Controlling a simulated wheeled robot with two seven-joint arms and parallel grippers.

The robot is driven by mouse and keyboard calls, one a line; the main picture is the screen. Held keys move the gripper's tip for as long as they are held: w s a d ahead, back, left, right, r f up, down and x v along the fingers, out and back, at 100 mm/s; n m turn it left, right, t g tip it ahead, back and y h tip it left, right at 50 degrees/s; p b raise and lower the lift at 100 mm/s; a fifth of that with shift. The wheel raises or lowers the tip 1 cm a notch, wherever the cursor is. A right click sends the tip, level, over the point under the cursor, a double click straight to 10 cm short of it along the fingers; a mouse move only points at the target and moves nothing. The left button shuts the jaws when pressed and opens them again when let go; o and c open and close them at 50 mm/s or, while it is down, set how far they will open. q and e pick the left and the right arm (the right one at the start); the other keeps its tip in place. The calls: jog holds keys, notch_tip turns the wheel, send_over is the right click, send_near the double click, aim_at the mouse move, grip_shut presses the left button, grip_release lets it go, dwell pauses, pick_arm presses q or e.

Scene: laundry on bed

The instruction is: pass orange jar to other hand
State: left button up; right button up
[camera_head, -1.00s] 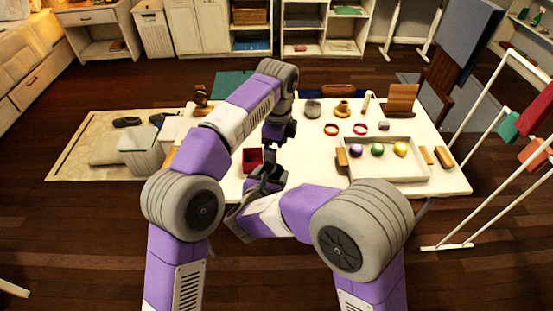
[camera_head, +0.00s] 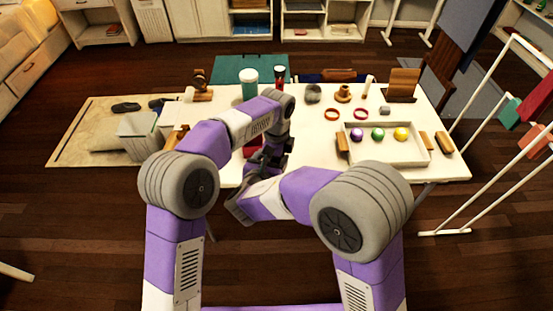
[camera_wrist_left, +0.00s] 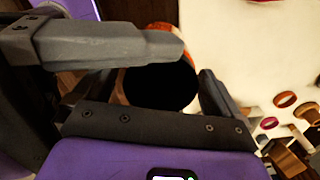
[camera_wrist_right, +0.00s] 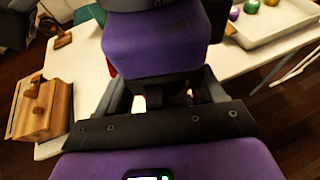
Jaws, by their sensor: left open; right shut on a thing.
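The orange jar (camera_wrist_left: 124,88) shows in the left wrist view as an orange side and rim around a black round top. It lies between the fingers of my left gripper (camera_wrist_left: 185,75), which is open around it. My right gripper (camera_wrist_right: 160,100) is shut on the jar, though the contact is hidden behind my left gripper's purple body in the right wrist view. In the head view my left gripper (camera_head: 277,143) is just above my right gripper (camera_head: 268,165), over the table's front part. The jar is hidden there by both grippers.
The white table (camera_head: 320,170) carries a tray (camera_head: 385,160) with purple, green and yellow balls. A teal jar (camera_head: 249,84) and a dark red-banded container (camera_head: 279,77) stand at the back. A red box (camera_head: 250,152) is beside the grippers. A wooden box (camera_wrist_right: 42,108) is at left.

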pick_arm(q)
jog(key=c, duration=1.2)
pick_arm(e)
jog(key=o, duration=1.7)
